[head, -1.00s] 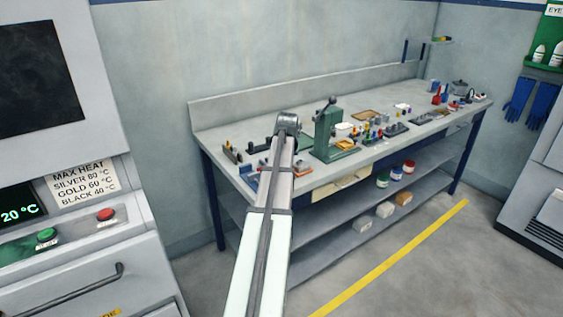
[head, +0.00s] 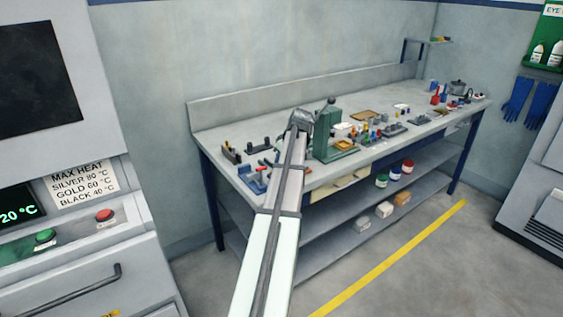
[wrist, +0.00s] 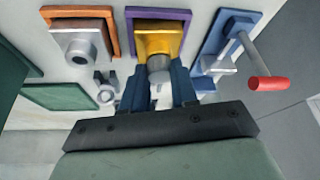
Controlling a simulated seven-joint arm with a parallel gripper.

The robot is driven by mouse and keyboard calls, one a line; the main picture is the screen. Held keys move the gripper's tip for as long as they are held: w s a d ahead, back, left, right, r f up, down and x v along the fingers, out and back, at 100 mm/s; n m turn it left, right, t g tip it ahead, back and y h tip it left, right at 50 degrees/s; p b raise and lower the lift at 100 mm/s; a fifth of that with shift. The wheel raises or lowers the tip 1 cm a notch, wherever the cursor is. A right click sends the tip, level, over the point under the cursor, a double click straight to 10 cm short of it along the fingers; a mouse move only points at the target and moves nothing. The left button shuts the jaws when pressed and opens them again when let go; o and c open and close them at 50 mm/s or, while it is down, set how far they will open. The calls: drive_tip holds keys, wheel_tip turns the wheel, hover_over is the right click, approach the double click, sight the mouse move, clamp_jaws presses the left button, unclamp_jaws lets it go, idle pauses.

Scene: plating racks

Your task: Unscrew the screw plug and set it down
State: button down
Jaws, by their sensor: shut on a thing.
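A gold block (wrist: 158,38) sits on a purple-edged plate (wrist: 131,22) in the wrist view. A short grey cylinder, which looks like the screw plug (wrist: 157,61), shows at the near face of the gold block. My gripper (wrist: 160,75) has its two dark blue fingers on either side of this plug and is shut on it. I cannot tell whether the plug is still in the block or clear of it. In the head view my arm reaches over the left part of the bench (head: 235,118), and its fingers are hidden there.
In the wrist view, a silver block (wrist: 78,42) on an orange-edged plate stands to the left. A blue vise with a red handle (wrist: 268,84) is close on the right. A green press (head: 327,135) stands by my arm in the head view.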

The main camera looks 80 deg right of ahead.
drive_tip(key=shift+n+y, duration=0.3)
drive_tip(key=shift+n, duration=0.6)
drive_tip(key=c, duration=0.8)
unclamp_jaws()
drive_tip(key=shift+c, duration=0.4)
drive_tip(key=shift+c, duration=1)
drive_tip(key=shift+d+r, duration=0.1)
drive_tip(key=shift+r, duration=1.7)
